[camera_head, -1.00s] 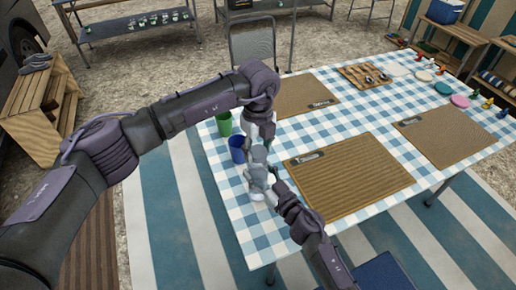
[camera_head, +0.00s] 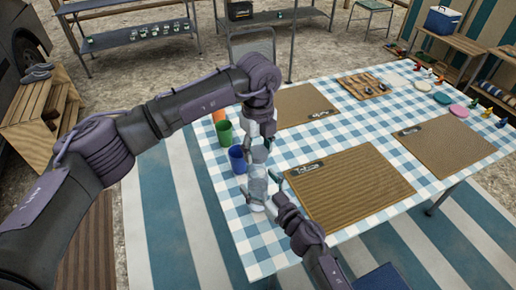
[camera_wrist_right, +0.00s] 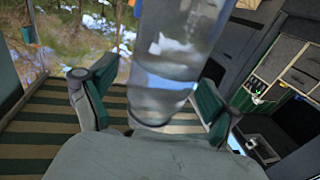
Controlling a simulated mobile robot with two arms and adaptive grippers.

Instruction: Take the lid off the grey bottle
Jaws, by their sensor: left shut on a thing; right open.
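The grey bottle (camera_head: 257,184), see-through and greyish, is upright near the left front edge of the checked table (camera_head: 232,222). My left gripper (camera_head: 260,150) comes from above and is shut at the bottle's upper end. The lid is hidden there, and I cannot tell whether it is apart from the neck. My right gripper (camera_head: 266,193) is low beside the bottle, with its fingers open. In the right wrist view the bottle (camera_wrist_right: 172,75) stands between the spread fingers of the right gripper (camera_wrist_right: 155,105), with a gap on the left side.
A blue cup (camera_head: 237,159), a green cup (camera_head: 224,133) and an orange cup (camera_head: 219,115) stand left of the bottle. A brown mat (camera_head: 350,188) lies to its right. Small figures and discs are at the far right. The front left corner is clear.

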